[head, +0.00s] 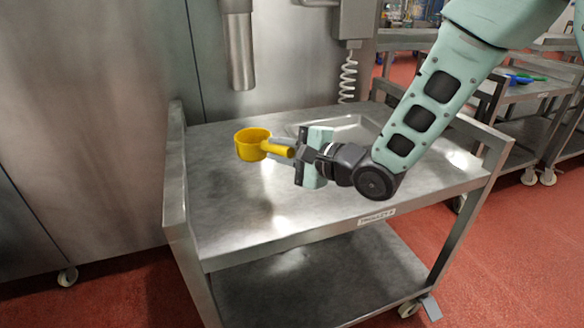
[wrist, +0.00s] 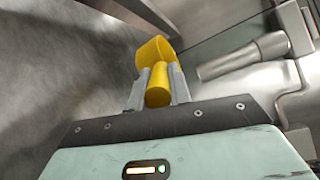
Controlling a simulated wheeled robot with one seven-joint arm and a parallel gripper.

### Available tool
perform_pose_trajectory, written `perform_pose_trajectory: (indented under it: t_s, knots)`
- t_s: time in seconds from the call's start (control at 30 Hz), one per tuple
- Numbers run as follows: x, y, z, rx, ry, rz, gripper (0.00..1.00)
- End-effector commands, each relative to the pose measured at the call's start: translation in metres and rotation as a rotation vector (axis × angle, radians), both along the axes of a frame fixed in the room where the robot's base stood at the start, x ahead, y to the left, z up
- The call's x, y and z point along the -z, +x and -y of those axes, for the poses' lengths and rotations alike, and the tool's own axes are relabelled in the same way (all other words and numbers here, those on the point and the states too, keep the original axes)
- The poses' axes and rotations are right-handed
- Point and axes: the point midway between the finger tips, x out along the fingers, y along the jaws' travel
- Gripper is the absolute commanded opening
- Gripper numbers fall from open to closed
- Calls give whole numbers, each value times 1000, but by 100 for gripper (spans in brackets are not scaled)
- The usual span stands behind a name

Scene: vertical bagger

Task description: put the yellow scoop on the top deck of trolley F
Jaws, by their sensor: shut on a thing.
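The yellow scoop (head: 251,145) has a round cup and a short handle. My gripper (head: 299,153) is shut on the scoop's handle, with the cup pointing left in the head view. In the wrist view the scoop (wrist: 156,56) shows between the two fingers (wrist: 158,90), its handle toward me and its cup beyond. The trolley (head: 245,215) has a bare metal top deck, and its front label is too small to read surely. The scoop and gripper appear over the top deck. I cannot tell how high above it they are.
A steel machine wall stands behind the trolley, with a hanging cylinder (head: 238,50) and a coiled cable (head: 348,78). A shallow metal tray (head: 350,124) seems to lie at the deck's back right. Other trolleys (head: 530,88) stand at right. The deck's front left is clear.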

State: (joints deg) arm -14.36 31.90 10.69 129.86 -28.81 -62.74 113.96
Motion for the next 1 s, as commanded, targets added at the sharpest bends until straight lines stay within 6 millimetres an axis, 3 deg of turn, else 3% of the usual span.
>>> perform_pose_trajectory:
  t_s: [0.1,0.33,0.53,1.0]
  knots:
    - [24,0,0,-1,-1,-2,0]
    - [41,0,0,1,0,1,0]
    - [70,0,0,1,0,-2,0]
    - [77,0,1,3,1,1,0]
